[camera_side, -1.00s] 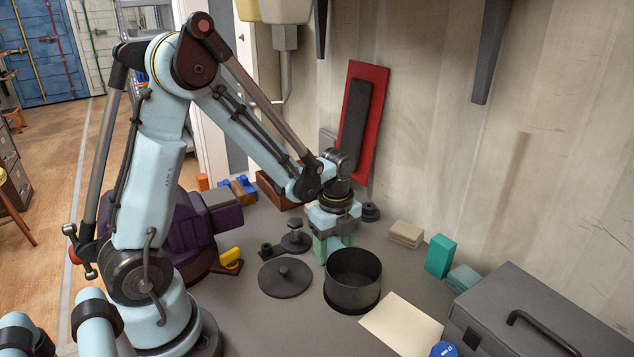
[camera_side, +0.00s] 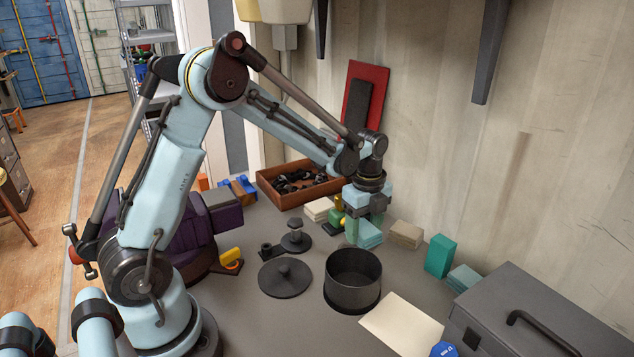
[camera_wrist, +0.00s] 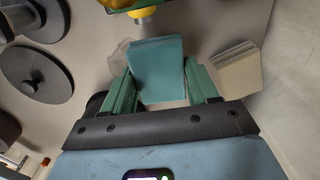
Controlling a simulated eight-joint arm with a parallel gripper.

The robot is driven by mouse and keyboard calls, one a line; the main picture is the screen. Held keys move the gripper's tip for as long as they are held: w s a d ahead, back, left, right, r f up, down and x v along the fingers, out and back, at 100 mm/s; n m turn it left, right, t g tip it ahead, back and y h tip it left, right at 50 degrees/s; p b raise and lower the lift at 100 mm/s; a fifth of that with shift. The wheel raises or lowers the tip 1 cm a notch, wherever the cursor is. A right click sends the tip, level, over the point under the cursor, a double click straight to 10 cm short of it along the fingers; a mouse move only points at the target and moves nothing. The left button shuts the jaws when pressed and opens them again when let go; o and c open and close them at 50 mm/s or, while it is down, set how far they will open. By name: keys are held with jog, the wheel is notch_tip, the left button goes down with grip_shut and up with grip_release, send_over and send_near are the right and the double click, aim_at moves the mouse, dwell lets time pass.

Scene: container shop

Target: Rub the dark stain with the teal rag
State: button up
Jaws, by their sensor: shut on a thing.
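The teal rag (camera_wrist: 158,62) is a flat folded pad between the two green fingers of my gripper (camera_wrist: 161,88) in the wrist view. My gripper is shut on it. In the side view, my gripper (camera_side: 364,222) is low over the bench near the wall, with the rag (camera_side: 370,237) at its fingers. I cannot tell whether the rag touches the bench. A faint grey patch (camera_wrist: 119,52) shows beside the rag in the wrist view; I cannot tell whether it is the dark stain. No stain is clear on the bench in the side view.
A beige stack (camera_side: 406,235) stands just right of my gripper, and a teal block (camera_side: 440,256) is farther right. An open dark pot (camera_side: 353,280) and a round lid (camera_side: 285,278) are in front. A grey toolbox (camera_side: 525,315) fills the right front. A brown crate (camera_side: 290,185) stands behind.

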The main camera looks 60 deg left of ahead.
aim_at(364, 228)
jog(key=shift+r, duration=2.9)
